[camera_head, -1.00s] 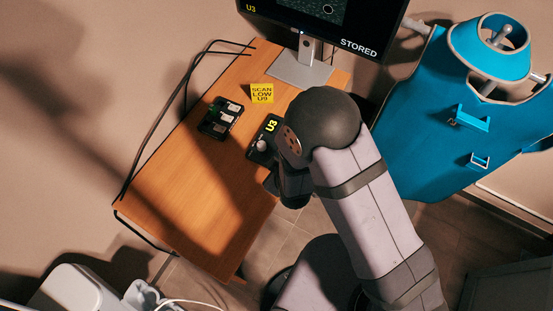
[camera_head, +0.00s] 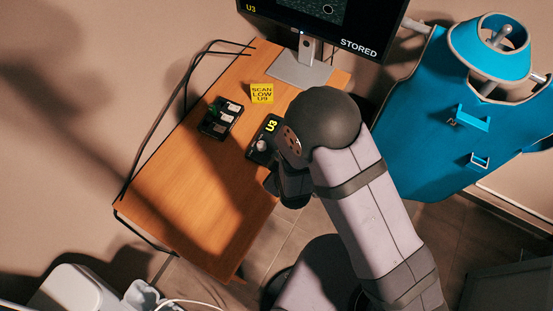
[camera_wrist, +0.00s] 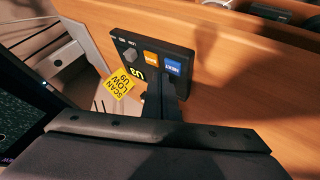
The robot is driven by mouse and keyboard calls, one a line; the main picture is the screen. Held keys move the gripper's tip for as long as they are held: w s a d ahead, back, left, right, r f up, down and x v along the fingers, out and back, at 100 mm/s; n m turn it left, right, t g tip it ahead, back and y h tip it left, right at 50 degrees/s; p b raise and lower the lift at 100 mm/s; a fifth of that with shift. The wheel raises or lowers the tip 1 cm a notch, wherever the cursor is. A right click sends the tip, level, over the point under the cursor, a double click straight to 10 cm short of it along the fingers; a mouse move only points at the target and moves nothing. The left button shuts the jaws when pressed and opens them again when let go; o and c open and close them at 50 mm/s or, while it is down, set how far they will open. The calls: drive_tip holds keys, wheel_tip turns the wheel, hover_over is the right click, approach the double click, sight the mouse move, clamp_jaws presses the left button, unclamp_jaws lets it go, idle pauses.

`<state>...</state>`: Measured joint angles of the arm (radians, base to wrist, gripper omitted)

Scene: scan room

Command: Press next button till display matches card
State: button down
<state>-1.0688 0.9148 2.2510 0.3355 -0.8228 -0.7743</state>
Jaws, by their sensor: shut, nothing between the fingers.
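The control box (camera_head: 257,157) lies on the wooden table, partly hidden behind my arm. Its small display (camera_head: 271,126) reads U3 in yellow. The wrist view shows the box (camera_wrist: 130,38) with a grey knob, an orange button (camera_wrist: 150,57) and a blue button (camera_wrist: 172,67) whose lettering looks like NEXT. The yellow card (camera_head: 262,93) reads SCAN LOW U9; it also shows in the wrist view (camera_wrist: 119,83). My gripper (camera_wrist: 166,88) is shut and empty, its tips close to the blue button's edge. Whether they touch it I cannot tell.
A monitor (camera_head: 365,20) at the table's back shows U3 and STORED. A black tray (camera_head: 221,118) with pale pieces and a green spot lies left of the box. Cables run along the table's left edge. The table (camera_head: 185,200) front is clear. A blue apparatus (camera_head: 430,130) stands right.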

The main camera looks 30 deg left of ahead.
idle(0.4)
drive_tip(key=shift+f+b, duration=0.4)
drive_tip(key=shift+f, duration=0.05)
drive_tip(key=shift+f+b, duration=0.3)
drive_tip(key=shift+f, duration=0.1)
idle(0.9)
drive_tip(key=shift+r, duration=0.1)
drive_tip(key=shift+r+p, duration=0.7)
drive_tip(key=shift+r, duration=0.05)
drive_tip(key=shift+r+p, duration=2.1)
drive_tip(key=shift+r, duration=0.45)
